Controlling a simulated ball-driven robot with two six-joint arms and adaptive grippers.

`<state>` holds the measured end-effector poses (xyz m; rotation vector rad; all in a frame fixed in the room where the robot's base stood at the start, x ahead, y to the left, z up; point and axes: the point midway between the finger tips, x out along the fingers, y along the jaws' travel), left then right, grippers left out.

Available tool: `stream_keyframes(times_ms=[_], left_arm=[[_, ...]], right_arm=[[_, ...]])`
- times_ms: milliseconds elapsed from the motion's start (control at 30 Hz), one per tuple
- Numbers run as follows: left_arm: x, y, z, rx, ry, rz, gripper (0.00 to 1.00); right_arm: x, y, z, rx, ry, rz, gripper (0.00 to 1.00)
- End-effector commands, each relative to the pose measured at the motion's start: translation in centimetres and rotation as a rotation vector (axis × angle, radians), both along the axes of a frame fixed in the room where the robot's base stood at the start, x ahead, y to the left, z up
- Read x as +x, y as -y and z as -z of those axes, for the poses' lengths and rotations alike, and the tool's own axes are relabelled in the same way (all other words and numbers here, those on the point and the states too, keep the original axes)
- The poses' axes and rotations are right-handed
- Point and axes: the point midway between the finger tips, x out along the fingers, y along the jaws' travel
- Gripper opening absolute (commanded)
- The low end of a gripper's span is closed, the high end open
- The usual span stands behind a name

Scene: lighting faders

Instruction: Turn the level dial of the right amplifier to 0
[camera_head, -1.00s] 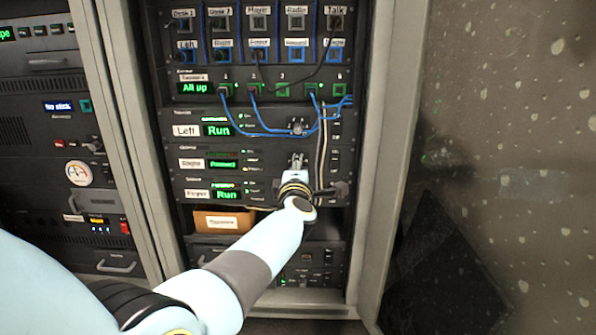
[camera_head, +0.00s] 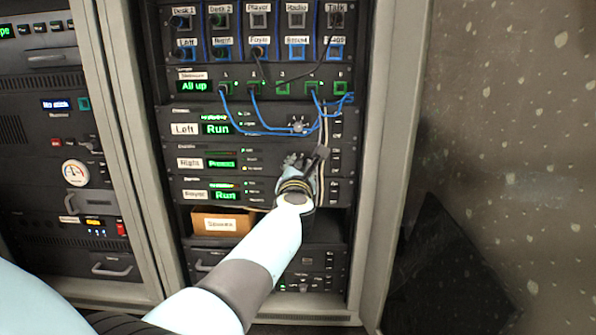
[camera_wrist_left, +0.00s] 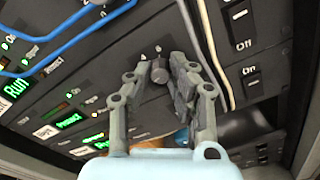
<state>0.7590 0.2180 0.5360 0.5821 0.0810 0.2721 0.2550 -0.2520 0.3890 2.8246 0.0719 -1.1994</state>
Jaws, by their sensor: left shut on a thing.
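The right amplifier (camera_head: 252,164) is the black rack unit labelled "Right", between the "Left" and "Foyer" units. Its green display (camera_head: 222,163) reads something like "Protect", small and blurred. Its level dial (camera_wrist_left: 160,72) shows in the left wrist view as a dark round knob between my fingertips. My left gripper (camera_head: 294,160) reaches the front of this unit from below, and it is shut on that dial. In the left wrist view the fingers (camera_wrist_left: 161,76) stand on both sides of the knob. The dial's scale is largely hidden. My right gripper is not in view.
Blue patch cables (camera_head: 270,130) hang above, across the left amplifier (camera_head: 172,116). Pale cables (camera_wrist_left: 207,45) run close beside my fingers, near the on/off switches (camera_wrist_left: 253,78). A cardboard box (camera_head: 222,222) sits in the bay below. The rack frame (camera_head: 368,170) stands to the right.

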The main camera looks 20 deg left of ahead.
Motion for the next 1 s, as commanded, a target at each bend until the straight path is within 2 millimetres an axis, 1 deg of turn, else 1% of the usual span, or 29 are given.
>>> stream_keyframes(times_ms=[33, 300, 500, 733, 1000], left_arm=[[-0.2, 0.0, 0.7, -0.043, 0.003, 0.000, 0.00], [-0.2, 0.0, 0.7, -0.278, 0.071, -0.001, 0.00], [-0.2, 0.0, 0.7, -0.417, 0.111, -0.001, 0.00], [-0.2, 0.1, 0.6, -0.525, 0.142, -0.001, 0.00], [-0.1, 0.1, 0.5, -0.576, 0.157, -0.001, 0.00]], right_arm=[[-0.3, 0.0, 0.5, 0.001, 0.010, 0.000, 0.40], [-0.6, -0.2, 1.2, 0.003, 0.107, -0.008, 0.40], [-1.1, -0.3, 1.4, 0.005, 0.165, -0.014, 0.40], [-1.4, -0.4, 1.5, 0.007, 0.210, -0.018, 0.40], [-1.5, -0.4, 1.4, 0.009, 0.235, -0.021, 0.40]])
